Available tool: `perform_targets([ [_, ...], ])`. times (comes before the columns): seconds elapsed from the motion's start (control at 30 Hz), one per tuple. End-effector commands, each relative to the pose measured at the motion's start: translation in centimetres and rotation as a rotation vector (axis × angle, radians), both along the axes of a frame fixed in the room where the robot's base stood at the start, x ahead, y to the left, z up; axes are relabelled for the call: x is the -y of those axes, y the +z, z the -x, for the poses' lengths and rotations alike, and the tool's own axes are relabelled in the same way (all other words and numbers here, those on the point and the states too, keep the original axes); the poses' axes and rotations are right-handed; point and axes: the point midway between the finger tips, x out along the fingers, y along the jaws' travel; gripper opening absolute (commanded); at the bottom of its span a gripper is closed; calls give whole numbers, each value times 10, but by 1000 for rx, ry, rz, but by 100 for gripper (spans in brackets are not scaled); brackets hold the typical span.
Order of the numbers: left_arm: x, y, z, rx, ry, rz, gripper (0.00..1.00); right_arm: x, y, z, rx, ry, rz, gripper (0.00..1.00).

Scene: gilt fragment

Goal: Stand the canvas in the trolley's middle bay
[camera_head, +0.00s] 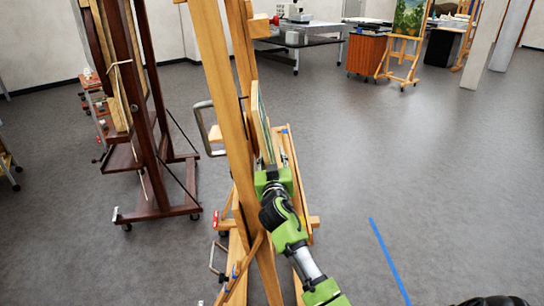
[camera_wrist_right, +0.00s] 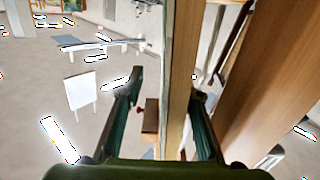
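The canvas (camera_head: 260,118) shows nearly edge-on at the wooden easel in the middle of the head view. My right gripper (camera_head: 270,176) is at its lower part. In the right wrist view the canvas's pale edge (camera_wrist_right: 182,75) runs upright between the two fingers of my right gripper (camera_wrist_right: 165,115). The fingers are spread, with a clear gap between the left finger and the canvas; the right finger is close to it, and I cannot tell if it touches. I cannot make out a trolley with bays in either view. My left gripper is not in view.
The light wooden easel (camera_head: 222,95) stands close in front. A dark wheeled easel (camera_head: 150,130) stands at the left. A blue strip (camera_head: 390,260) lies on the grey floor at the right. An orange cabinet (camera_head: 367,53) and tables are at the back. The floor between is clear.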

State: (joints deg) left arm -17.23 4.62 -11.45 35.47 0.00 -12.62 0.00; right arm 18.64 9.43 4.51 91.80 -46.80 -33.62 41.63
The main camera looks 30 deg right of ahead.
Motion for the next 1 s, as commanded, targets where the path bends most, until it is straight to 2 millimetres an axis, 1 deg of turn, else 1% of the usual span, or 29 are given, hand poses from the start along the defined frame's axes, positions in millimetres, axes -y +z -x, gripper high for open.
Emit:
perform_targets([
  [0.13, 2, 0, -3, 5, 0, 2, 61, -2, -2, 3, -4, -1, -1, 33],
  [0.23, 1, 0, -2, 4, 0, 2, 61, -7, -3, 11, -4, 0, -1, 33],
  [0.5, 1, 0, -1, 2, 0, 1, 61, -27, -1, 44, 0, 1, -1, 33],
  [0.7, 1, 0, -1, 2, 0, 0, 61, -39, -1, 63, 0, 1, -1, 33],
  [0.8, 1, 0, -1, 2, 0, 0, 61, -41, 0, 67, 1, 0, 0, 33],
  [1.0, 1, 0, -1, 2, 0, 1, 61, -42, 0, 68, 0, 0, 1, 33],
])
